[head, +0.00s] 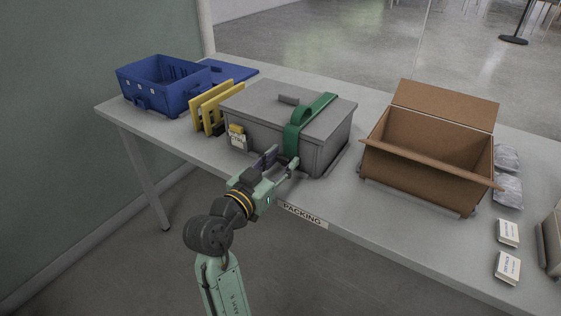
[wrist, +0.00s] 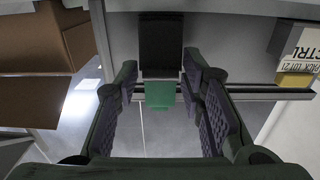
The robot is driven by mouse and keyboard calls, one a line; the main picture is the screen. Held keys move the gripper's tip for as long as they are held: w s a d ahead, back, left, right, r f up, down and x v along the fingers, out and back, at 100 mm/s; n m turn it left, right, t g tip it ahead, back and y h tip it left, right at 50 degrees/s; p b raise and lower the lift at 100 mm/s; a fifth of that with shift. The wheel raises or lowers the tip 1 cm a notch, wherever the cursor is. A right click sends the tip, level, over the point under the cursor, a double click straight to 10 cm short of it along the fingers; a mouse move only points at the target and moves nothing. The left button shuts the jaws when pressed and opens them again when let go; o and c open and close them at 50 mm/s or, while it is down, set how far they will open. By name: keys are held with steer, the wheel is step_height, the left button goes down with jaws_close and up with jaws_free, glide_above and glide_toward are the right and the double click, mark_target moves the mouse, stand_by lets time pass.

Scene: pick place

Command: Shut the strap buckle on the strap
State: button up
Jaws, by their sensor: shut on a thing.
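The green strap (head: 318,108) runs over the lid of the closed grey case (head: 262,136) and down its front, with a raised green loop near the lid's front edge. My gripper (head: 283,162) is at the case's front, at the strap's lower end. In the wrist view, a dark block, seemingly the strap buckle (wrist: 160,45), lies between the fingertips of my gripper (wrist: 160,80). A green tab (wrist: 160,95) shows between the fingers. The fingers are shut on the buckle; whether it is latched cannot be told.
Yellow frames (head: 212,105) and a blue crate (head: 160,82) stand left of the case. An open cardboard box (head: 425,150) stands to the right, with wrapped packs (head: 508,190) and small white boxes (head: 508,266) beyond. The table's front strip (head: 375,225) is mostly clear.

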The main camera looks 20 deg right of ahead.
steer(key=c, duration=0.5)
steer(key=shift+d+r+p, duration=0.1)
steer(key=shift+r+p, duration=0.3)
steer(key=shift+p, duration=0.65)
steer(key=shift+w+d+g+y+p, duration=0.15)
steer(key=shift+g+y+p, duration=0.25)
steer(key=shift+y+p, duration=0.3)
steer(key=shift+f, duration=0.2)
steer(key=o, duration=1.2)
steer(key=v, duration=1.2)
steer(key=shift+w+f, duration=0.1)
